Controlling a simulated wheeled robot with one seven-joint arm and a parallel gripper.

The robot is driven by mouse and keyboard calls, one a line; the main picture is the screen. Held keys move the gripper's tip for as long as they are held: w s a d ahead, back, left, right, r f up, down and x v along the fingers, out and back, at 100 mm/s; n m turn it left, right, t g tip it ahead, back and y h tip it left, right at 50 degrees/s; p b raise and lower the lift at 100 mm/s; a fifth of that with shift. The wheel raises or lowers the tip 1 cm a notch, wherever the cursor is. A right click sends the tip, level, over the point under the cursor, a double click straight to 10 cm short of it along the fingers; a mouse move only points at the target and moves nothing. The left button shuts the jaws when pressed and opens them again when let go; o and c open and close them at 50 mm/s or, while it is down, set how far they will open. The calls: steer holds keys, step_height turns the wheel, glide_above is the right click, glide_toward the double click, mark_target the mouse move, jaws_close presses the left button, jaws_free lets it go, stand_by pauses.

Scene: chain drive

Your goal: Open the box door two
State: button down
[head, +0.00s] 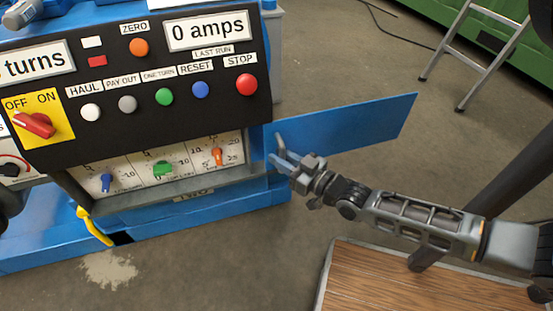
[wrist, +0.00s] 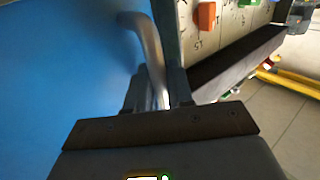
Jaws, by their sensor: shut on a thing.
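The door of box two is the blue panel (head: 350,130), swung out to the right of the box. The label "TWO" (head: 194,196) is on the box's lower edge. The grey bar handle (head: 281,146) is near the door's left end. My gripper (head: 287,165) is shut on the handle. In the wrist view the handle (wrist: 150,45) runs down between my gripper's fingers (wrist: 158,92), with the blue door (wrist: 65,70) at left. The box front is uncovered and shows a white dial panel (head: 135,171) with blue, green and orange knobs.
Above is a black control panel (head: 140,65) with buttons and a red switch (head: 34,124). A yellow lever (head: 96,228) sits below the box. A ladder (head: 475,40) stands at upper right. A wooden board (head: 410,285) lies at lower right. Concrete floor is clear below the door.

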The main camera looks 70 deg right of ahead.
steer(key=c, duration=1.2)
jaws_free()
steer(key=shift+o, duration=0.2)
steer(key=p+v, duration=0.1)
steer(key=v, duration=0.6)
steer(key=shift+s+a, duration=0.15)
steer(key=shift+s, duration=0.2)
steer(key=shift+a+r, duration=0.1)
steer(key=s+a+r+n+g+y, duration=0.1)
steer(key=s+a+r+n+y, duration=0.15)
steer(key=a+r, duration=0.7)
steer(key=s+a+r+n+g+y, duration=0.15)
steer(key=s+a+r+y, duration=0.35)
steer(key=a, duration=0.8)
step_height(320, 180, up, 24)
steer(key=h+p, duration=0.1)
steer(key=p, duration=2.2)
steer(key=shift+w+a, duration=0.35)
steer(key=shift+w, duration=0.05)
